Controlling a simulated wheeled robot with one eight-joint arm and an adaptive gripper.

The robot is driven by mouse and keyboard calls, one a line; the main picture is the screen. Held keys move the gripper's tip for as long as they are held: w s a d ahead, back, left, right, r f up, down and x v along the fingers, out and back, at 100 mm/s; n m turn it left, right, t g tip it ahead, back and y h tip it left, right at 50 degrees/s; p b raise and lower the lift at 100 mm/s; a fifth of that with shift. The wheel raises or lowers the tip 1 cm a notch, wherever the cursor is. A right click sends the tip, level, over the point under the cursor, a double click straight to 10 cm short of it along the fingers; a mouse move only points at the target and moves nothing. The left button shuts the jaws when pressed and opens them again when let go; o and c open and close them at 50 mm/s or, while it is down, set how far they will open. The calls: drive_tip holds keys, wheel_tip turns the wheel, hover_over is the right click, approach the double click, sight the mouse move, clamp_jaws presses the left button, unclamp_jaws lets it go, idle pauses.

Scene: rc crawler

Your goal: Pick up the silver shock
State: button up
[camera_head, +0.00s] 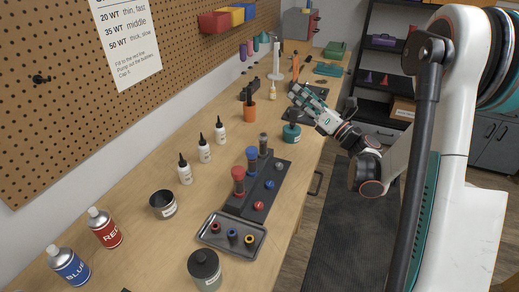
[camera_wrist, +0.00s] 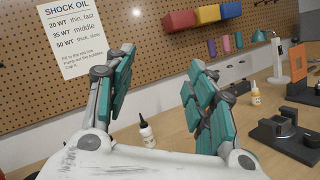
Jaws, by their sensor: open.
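The silver shock (camera_head: 263,142) stands upright at the far end of a dark stand (camera_head: 236,206) on the workbench, in the head view. It looks small and greyish there. A blue shock (camera_head: 251,158) and a red shock (camera_head: 238,180) stand in the same row, nearer the camera. My gripper (camera_head: 298,94) is open and empty above the bench, beyond and to the right of the stand, apart from the shock. In the wrist view my gripper (camera_wrist: 157,75) has its teal-padded fingers spread, facing the pegboard. The silver shock does not show in the wrist view.
White dropper bottles (camera_head: 204,149) stand left of the stand. A metal tray (camera_head: 231,238) with small coloured parts lies in front. Pegboard (camera_head: 100,110) bounds the bench's left side.

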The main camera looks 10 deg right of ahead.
sight(264, 146)
drive_tip(key=s+f+n+g+y, duration=0.1)
drive_tip(key=s+f+n+g, duration=0.1)
drive_tip(key=f, duration=0.4)
drive_tip(key=s+f+n+g+y, duration=0.1)
drive_tip(key=s+f+n+g, duration=0.1)
drive_tip(key=f+n, duration=0.2)
drive_tip(key=s+a+f+n+g+y, duration=0.1)
drive_tip(key=s+f+n+g, duration=0.2)
drive_tip(key=f, duration=0.6)
drive_tip(key=shift+s+n, duration=0.1)
drive_tip(key=shift+n, duration=0.5)
drive_tip(key=shift+a+f+y, duration=0.15)
drive_tip(key=shift+a+y, duration=0.15)
drive_tip(key=shift+a, duration=0.05)
drive_tip(key=b+x, duration=0.1)
drive_tip(key=x, duration=0.6)
drive_tip(key=shift+w+a, duration=0.25)
drive_tip(key=x, duration=0.2)
drive_tip(key=r+b+x, duration=0.1)
drive_tip(key=x, duration=0.2)
drive_tip(key=shift+s+a+b, duration=0.15)
drive_tip(key=shift+s+b, duration=0.1)
drive_tip(key=shift+b, duration=0.05)
drive_tip(key=shift+w+a, duration=0.15)
drive_tip(key=shift+w, duration=0.1)
clamp_jaws()
